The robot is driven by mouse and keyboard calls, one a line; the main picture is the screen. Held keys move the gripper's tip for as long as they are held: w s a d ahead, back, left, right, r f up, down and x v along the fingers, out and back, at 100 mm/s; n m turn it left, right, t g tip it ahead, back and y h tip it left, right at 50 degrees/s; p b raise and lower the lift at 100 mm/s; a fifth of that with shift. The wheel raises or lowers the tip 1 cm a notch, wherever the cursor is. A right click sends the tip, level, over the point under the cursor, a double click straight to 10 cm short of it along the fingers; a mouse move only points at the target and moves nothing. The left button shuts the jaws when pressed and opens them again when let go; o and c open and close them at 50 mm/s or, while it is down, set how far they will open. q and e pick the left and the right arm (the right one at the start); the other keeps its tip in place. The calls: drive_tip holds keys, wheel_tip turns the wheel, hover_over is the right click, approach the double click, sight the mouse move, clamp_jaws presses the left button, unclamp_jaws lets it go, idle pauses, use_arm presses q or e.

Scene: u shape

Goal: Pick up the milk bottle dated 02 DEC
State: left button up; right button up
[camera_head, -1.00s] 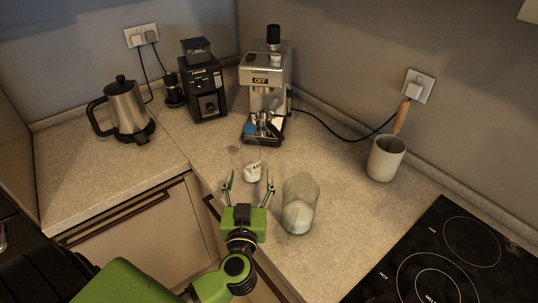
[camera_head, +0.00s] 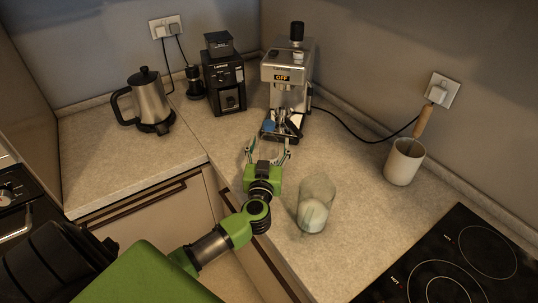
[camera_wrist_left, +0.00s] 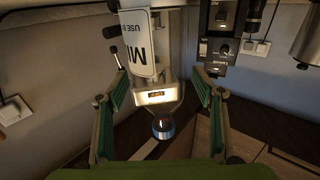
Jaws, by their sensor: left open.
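A milk bottle (camera_wrist_left: 138,45) with a white label shows in the wrist view, in front of the espresso machine. Its label reads "MI" and "USE B"; the rest, including any date, cannot be read. My left gripper (camera_head: 267,148) is open, with its fingers on either side of the bottle's spot in the head view. There my gripper largely hides the bottle. In the wrist view the left gripper's fingers (camera_wrist_left: 160,88) are spread wide. The bottle stands beyond them, and I cannot tell whether they touch it. My right gripper is not in view.
A clear glass vessel with whitish contents (camera_head: 314,212) stands close to the right of my left gripper. The espresso machine (camera_head: 287,75) is just behind. A grinder (camera_head: 225,80), kettle (camera_head: 148,98), white mug (camera_head: 404,162) and black hob (camera_head: 450,265) surround the counter (camera_head: 360,215).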

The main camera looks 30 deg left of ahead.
use_arm(q)
drive_tip(key=shift+s, duration=0.1)
drive_tip(key=shift+c, duration=0.4)
drive_tip(key=shift+r, duration=0.1)
drive_tip(key=c, duration=1.4)
